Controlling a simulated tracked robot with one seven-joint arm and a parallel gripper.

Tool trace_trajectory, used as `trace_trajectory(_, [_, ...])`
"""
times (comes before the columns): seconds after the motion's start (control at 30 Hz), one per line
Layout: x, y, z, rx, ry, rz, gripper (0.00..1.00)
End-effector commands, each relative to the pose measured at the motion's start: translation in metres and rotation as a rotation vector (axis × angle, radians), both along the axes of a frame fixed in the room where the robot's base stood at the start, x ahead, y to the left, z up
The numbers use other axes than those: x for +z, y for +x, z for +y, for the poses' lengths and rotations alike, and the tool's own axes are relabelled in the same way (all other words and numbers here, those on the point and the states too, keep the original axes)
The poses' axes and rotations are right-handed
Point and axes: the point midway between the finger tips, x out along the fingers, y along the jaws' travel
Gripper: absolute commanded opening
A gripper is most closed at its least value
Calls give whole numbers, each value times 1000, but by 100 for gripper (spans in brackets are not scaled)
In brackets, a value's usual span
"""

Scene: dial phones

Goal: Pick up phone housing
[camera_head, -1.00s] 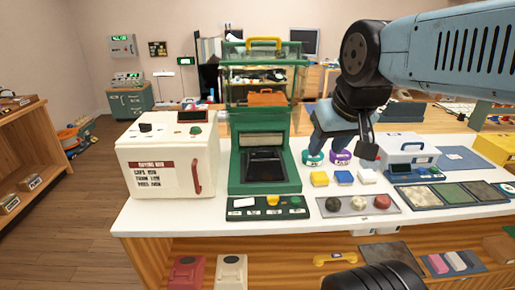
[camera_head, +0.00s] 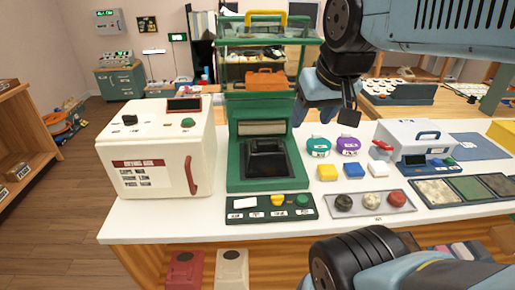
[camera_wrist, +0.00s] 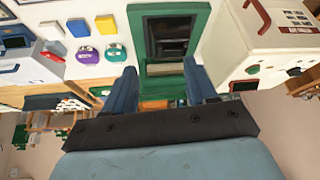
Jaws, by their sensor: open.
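A red phone housing (camera_head: 185,270) and a cream phone housing (camera_head: 231,268) stand side by side on the shelf under the white counter, cut off by the bottom edge of the head view. A black, housing-like piece (camera_head: 267,160) sits in the green press (camera_head: 236,185) on the counter; it also shows in the wrist view (camera_wrist: 168,28). My gripper (camera_head: 315,108) is above the back of the counter, right of the press. In the wrist view its two blue fingers (camera_wrist: 162,85) are spread apart with nothing between them.
A white drying box (camera_head: 150,165) stands left of the press. A button panel (camera_head: 270,207) lies in front of it. Coloured blocks (camera_head: 354,171), a tray of round pieces (camera_head: 374,203) and a white case (camera_head: 410,138) are to the right.

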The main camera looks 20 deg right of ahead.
Motion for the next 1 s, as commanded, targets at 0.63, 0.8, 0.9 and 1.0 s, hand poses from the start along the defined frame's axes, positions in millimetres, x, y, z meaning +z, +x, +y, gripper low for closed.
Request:
trace_trajectory(0.63, [-62, 54, -11, -381, 357, 468, 100])
trace_trajectory(0.8, [-80, 71, -15, -496, 481, 597, 100])
trace_trajectory(0.9, [-89, 81, -18, -561, 559, 670, 100])
trace_trajectory(1.0, [-99, 91, -22, -628, 640, 740, 100])
